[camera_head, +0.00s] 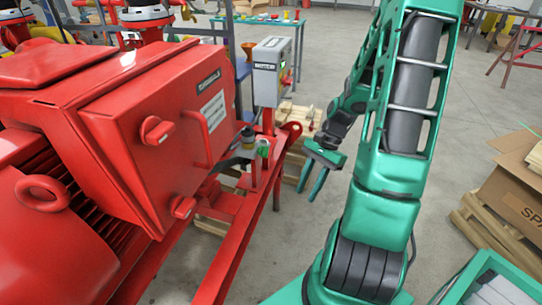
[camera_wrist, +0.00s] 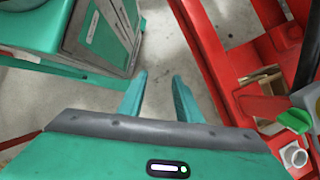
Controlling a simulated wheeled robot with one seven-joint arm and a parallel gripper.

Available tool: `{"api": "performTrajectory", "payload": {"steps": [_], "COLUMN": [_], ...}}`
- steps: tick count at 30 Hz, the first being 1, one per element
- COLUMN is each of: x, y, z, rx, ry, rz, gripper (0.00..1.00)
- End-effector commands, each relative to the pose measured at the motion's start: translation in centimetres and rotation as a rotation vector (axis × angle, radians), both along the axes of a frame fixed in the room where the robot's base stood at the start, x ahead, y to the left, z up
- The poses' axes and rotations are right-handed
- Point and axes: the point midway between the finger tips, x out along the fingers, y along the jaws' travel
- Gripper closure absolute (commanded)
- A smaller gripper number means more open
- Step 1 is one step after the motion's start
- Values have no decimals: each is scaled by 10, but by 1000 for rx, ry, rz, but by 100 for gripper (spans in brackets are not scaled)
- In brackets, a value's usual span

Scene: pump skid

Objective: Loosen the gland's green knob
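The green knob (camera_head: 264,148) sits on the gland fitting at the end of the red skid frame, beside a grey bracket. In the wrist view the green knob (camera_wrist: 295,121) shows at the right edge, with a white round fitting (camera_wrist: 293,155) just below it. My gripper (camera_head: 307,187) hangs to the right of the knob, apart from it, with its fingers pointing down. In the wrist view my gripper (camera_wrist: 159,78) has its two fingers spread with nothing between them. The knob lies well to the right of the fingers there.
A red motor housing (camera_head: 150,130) with red knobs and a handle fills the left. A grey control box (camera_head: 271,70) stands on a post behind the gland. The red frame beam (camera_head: 243,240) runs between housing and arm. A cardboard box (camera_head: 514,200) stands at right on a pallet.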

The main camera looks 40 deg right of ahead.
Motion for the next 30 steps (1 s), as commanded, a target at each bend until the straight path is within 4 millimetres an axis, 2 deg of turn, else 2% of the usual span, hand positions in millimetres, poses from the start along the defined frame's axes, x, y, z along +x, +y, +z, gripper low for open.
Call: {"api": "performTrajectory", "payload": {"steps": [1,6,14,20,24,30], "x": [4,25,65,98,118,133], "y": [0,3,1,-17,-41,-75], "z": [-12,-41,-63,-60,-50,-33], "rx": [47,200,479,734,922,1127], "ry": [9,23,32,24,14,-1], "rz": [-59,-265,-593,-847,-1007,-1154], "gripper": [69,69,69,69,69,69]}}
